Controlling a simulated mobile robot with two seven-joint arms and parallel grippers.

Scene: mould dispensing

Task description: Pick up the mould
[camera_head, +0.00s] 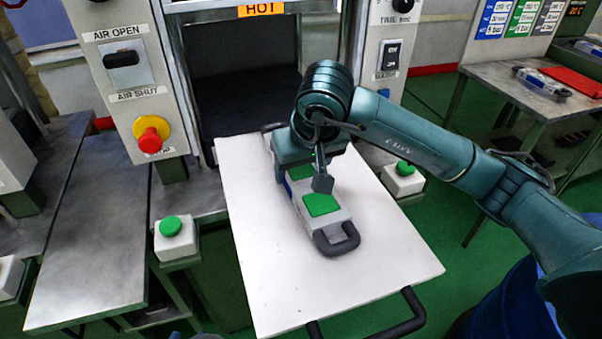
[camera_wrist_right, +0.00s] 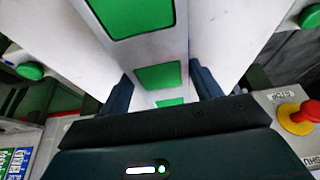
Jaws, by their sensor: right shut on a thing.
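The mould (camera_head: 323,222) is a long pale grey block with green panels on top and a dark loop handle at each end. It lies on a white board (camera_head: 375,262) in front of the open press. My right gripper (camera_head: 305,182) reaches down over the mould's middle, hiding part of it. In the right wrist view its two dark fingers (camera_wrist_right: 162,82) stand on either side of the mould (camera_wrist_right: 182,45), shut across its width. The mould appears to rest on the board. My left gripper cannot be made out.
The dark press opening (camera_head: 243,100) is behind the board. Green-button boxes stand left (camera_head: 174,238) and right (camera_head: 403,180). A metal side table (camera_head: 88,225) is at left. Another table at right bears a similar mould (camera_head: 542,82) and a red item (camera_head: 575,82). The board's front is clear.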

